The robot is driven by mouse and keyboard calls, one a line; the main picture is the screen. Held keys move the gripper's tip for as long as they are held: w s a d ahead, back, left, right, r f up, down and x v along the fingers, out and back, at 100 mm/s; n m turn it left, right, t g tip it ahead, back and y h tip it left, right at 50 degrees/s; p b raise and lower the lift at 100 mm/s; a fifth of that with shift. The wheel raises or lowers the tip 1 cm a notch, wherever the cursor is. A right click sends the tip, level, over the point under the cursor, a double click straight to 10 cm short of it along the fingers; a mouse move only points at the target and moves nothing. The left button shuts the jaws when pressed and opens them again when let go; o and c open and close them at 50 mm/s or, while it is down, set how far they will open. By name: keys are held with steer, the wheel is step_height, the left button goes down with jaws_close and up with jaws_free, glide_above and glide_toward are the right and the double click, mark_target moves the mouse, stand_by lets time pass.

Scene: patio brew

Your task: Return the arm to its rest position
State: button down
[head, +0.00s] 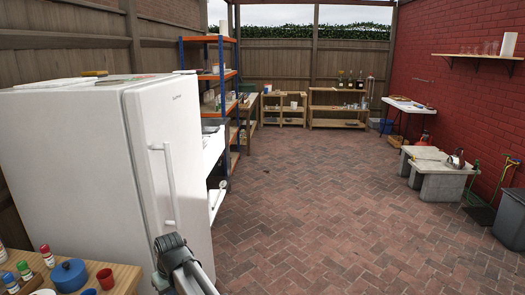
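Part of my arm (178,264) shows at the bottom of the head view, left of centre, as a dark grey rounded joint with lighter grey links running down out of the frame. It appears in front of the lower edge of the white fridge (150,130); I cannot tell the gap between them. The fridge door with its long vertical handle (168,185) is shut. I make out no gripper fingers, so whether my gripper is open or holds anything is hidden.
A wooden table (124,278) at the bottom left holds a blue pot (69,275), a red cup (106,279) and several small bottles. A grey bin (510,220) and concrete benches (440,180) stand at the right. The brick floor (330,220) between is clear.

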steer(key=w+d+f+m, duration=0.2)
steer(key=d+f, duration=0.2)
steer(key=d, duration=0.5)
steer(key=w+d+f+m+h, duration=0.15)
steer(key=d+f, duration=0.25)
steer(key=d, duration=0.4)
steer(key=w+d+f+m+y, duration=0.15)
steer(key=d+f, duration=0.25)
steer(key=d, duration=0.5)
steer(key=s+d+f+m+h, duration=0.1)
steer(key=s+d+f+m, duration=0.15)
steer(key=d, duration=0.55)
steer(key=s+d+f+m, duration=0.15)
steer(key=d+f, duration=0.25)
steer(key=d, duration=0.4)
steer(key=s+d+f+m+h, duration=0.1)
steer(key=s+d+f+m, duration=0.15)
steer(key=d, duration=0.55)
steer(key=s+f+g, duration=0.3)
steer(key=s+f, duration=0.7)
steer(key=s, duration=0.5)
steer(key=s+f+n+g, duration=0.1)
steer(key=s+f+g, duration=0.3)
steer(key=s+f, duration=0.7)
steer(key=s, duration=0.3)
steer(key=shift+s+a+f+g, duration=0.15)
steer(key=shift+s+a+g, duration=0.15)
steer(key=shift+s+a, duration=0.1)
